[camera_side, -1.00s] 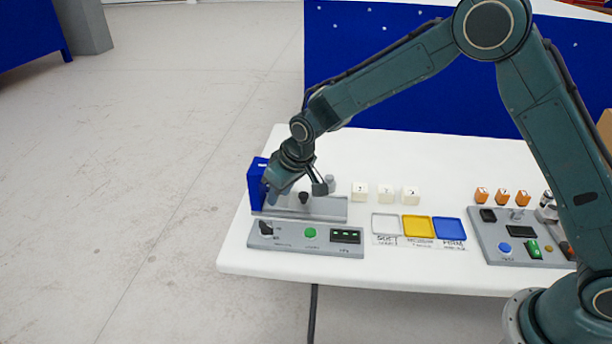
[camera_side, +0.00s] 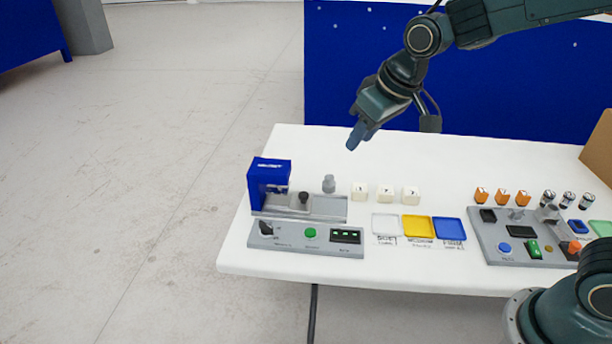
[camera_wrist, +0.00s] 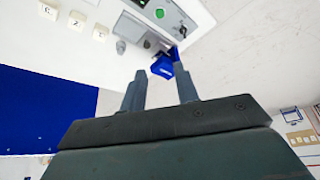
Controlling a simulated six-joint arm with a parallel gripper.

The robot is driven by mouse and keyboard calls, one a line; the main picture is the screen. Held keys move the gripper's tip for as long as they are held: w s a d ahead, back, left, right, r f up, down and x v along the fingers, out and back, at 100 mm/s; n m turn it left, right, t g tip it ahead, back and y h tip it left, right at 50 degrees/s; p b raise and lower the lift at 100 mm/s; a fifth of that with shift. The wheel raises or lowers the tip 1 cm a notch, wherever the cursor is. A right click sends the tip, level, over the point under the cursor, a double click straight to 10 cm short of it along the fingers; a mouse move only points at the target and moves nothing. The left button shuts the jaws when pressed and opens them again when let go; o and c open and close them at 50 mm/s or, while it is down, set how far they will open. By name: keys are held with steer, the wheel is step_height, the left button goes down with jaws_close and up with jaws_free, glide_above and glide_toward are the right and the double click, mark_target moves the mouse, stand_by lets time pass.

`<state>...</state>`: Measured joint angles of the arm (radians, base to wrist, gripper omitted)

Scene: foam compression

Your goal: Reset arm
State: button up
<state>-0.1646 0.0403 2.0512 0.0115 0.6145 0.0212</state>
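My gripper (camera_side: 354,139) is raised in the air above the back of the white table, fingers pointing down and left. In the wrist view its two fingers (camera_wrist: 160,92) stand apart with nothing between them, so it is open and empty. The blue compression tester (camera_side: 268,180) stands at the table's left end and also shows beyond the fingertips in the wrist view (camera_wrist: 163,68). A dark knob (camera_side: 304,197) is on its grey base. Three white foam cubes (camera_side: 386,192) stand in a row to its right, clear of my gripper.
A grey weight (camera_side: 328,184) stands behind the tester base. The control panel (camera_side: 305,239) is in front. White, yellow (camera_side: 418,227) and blue trays lie mid-table. Orange blocks (camera_side: 502,197), metal cylinders and a second panel (camera_side: 520,240) are at the right. The back of the table is clear.

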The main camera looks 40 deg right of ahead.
steer(key=s+d+r, duration=0.1)
steer(key=s+d, duration=0.2)
steer(key=s, duration=0.8)
steer(key=s+d+r+m, duration=0.1)
steer(key=s+d+r, duration=0.1)
steer(key=s, duration=1)
steer(key=shift+d+m+t+h, duration=0.3)
steer(key=shift+d, duration=0.45)
